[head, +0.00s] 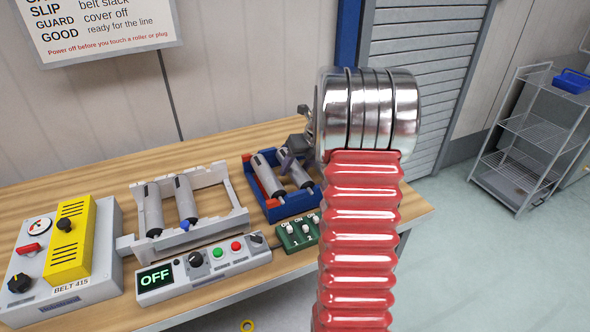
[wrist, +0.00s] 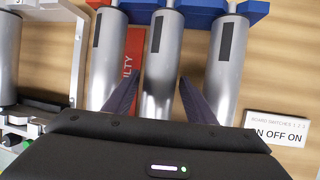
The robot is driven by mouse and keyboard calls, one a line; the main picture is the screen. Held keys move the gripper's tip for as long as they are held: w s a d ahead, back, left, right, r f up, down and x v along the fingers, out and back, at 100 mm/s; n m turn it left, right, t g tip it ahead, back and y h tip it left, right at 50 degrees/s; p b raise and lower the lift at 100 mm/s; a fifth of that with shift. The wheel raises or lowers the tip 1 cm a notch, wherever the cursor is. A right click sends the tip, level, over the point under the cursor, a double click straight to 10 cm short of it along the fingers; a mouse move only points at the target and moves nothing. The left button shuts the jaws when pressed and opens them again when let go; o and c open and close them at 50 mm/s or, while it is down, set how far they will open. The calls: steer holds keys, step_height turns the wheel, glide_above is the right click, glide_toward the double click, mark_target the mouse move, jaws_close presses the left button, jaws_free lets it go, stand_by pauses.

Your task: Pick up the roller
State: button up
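Grey rollers with dark stripes lie in the blue tray (head: 292,207). In the wrist view there are a left roller (wrist: 106,60), a middle roller (wrist: 163,60) and a right roller (wrist: 226,60). My gripper (wrist: 158,80) is open, with one dark finger on each side of the middle roller. I cannot tell how close the fingers are to its surface. In the head view my gripper (head: 288,160) is over the blue tray and partly hides the rollers. Two more rollers (head: 153,210) (head: 186,200) sit in the white frame (head: 236,195).
A red card (wrist: 133,55) with partly hidden lettering lies under the rollers. A control panel (head: 215,267) reading OFF, a green switch board (head: 297,236) and a grey box with a yellow cover (head: 72,240) stand on the wooden table. A wire shelf (head: 530,130) stands at right.

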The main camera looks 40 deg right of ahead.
mark_target(296, 164)
steer(key=c, duration=1.2)
steer(key=shift+r, duration=0.1)
step_height(296, 164, up, 10)
steer(key=shift+f, duration=0.1)
stand_by(0.5)
